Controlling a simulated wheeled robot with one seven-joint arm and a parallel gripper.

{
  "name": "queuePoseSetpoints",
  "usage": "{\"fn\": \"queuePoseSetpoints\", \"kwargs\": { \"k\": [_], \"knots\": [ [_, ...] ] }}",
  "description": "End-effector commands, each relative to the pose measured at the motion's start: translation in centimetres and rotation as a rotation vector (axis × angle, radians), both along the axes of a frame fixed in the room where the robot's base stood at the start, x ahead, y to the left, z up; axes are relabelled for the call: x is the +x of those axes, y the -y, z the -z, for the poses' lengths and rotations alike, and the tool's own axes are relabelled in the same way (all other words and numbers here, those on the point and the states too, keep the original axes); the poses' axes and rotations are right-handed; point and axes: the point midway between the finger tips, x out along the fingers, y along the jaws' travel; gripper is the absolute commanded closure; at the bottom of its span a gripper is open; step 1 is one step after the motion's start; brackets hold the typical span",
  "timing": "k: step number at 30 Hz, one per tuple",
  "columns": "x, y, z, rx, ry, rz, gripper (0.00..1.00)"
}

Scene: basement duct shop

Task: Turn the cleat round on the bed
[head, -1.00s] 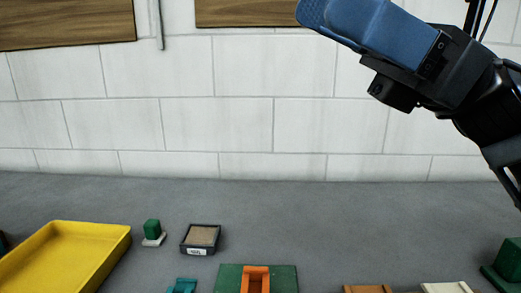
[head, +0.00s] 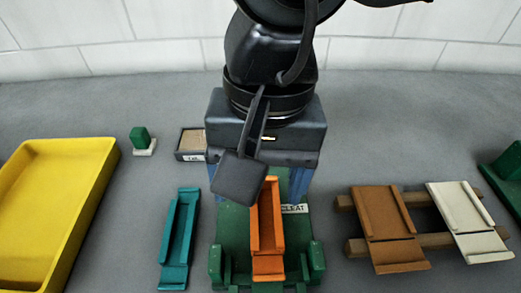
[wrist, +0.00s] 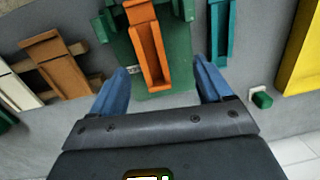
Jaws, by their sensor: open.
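The orange cleat (head: 268,240), a channel-shaped piece with a flat tab at its near end, lies lengthwise on the green bed (head: 232,245). The bed has upright green blocks near its front and a white label, partly hidden, that reads "CLEAT". My gripper (head: 257,185) is open above the far part of the bed, its blue fingers apart. In the wrist view the cleat (wrist: 150,50) shows ahead of my open gripper (wrist: 163,80), roughly between the line of the fingers and not touched.
A teal channel piece (head: 180,240) lies left of the bed. Brown (head: 382,230) and cream (head: 468,220) pieces rest on wooden bars at right. A yellow tray (head: 105,170) stands far left. A green block (head: 139,138) and small box (head: 190,145) sit behind.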

Motion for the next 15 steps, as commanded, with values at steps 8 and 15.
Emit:
{"fn": "queuePoseSetpoints", "kwargs": {
  "k": [8,15],
  "knots": [
    [0.75,1.28,0.43,-0.076,0.058,-0.047,0.21],
    [0.72,1.23,0.45,-0.072,0.056,-0.046,0.21]
  ]
}}
